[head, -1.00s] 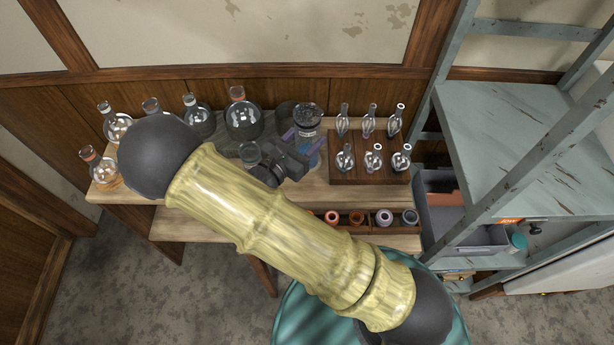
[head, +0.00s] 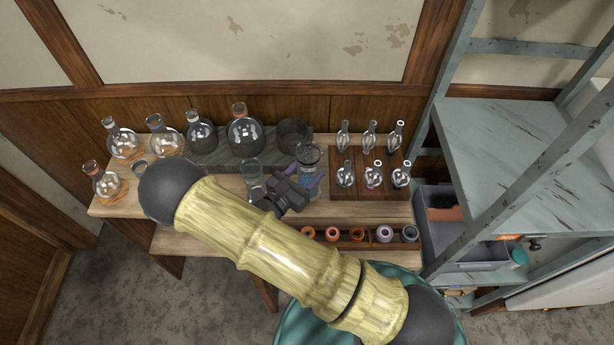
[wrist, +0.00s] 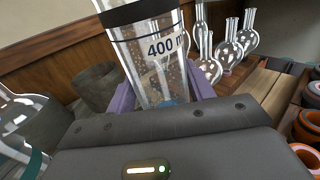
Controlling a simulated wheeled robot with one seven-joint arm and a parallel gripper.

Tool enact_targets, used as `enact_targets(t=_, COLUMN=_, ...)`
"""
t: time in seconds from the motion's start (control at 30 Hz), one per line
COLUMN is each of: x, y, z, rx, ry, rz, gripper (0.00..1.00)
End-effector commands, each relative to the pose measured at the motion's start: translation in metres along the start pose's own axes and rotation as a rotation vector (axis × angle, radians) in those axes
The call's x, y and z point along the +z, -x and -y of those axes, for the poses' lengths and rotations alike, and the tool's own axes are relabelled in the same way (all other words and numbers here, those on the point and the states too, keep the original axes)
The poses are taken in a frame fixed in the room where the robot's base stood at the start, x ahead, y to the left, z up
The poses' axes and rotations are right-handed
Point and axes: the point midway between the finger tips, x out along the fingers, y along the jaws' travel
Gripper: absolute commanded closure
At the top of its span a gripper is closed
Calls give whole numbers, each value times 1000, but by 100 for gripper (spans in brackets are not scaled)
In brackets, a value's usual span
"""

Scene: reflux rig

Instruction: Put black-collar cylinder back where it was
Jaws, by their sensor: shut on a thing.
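The black-collar cylinder (head: 308,160) is clear glass with a dark band at its top. In the wrist view it (wrist: 160,62) carries a "400 m…" mark and stands roughly upright between purple fingers. My gripper (head: 304,182) is shut on it, over the bench between the dark slab and the wooden rack. The base of the cylinder is hidden, so I cannot tell whether it touches the bench. A second clear glass vessel (head: 252,172) stands just left of my gripper.
Large round flasks (head: 244,132) and a dark pot (head: 294,134) stand along the back. The wooden rack (head: 345,188) to the right holds several small flasks. A strip of coloured rings (head: 358,235) lies in front. A grey bin (head: 437,240) is further right.

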Motion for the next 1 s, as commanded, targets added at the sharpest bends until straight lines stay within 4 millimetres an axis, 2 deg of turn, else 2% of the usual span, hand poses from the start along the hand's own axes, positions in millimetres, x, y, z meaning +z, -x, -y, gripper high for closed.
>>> enact_targets(t=0.2, x=-24, y=-1, z=0, rx=0, ry=0, rz=2, gripper=81)
enact_targets(t=0.63, x=-30, y=0, z=0, rx=0, ry=-1, rz=1, gripper=81)
enact_targets(t=0.67, x=-31, y=0, z=0, rx=0, ry=-1, rz=0, gripper=45)
enact_targets(t=0.77, x=-30, y=0, z=0, rx=0, ry=-1, rz=0, gripper=26)
enact_targets(t=1.0, x=-30, y=0, z=0, rx=0, ry=-1, rz=0, gripper=25)
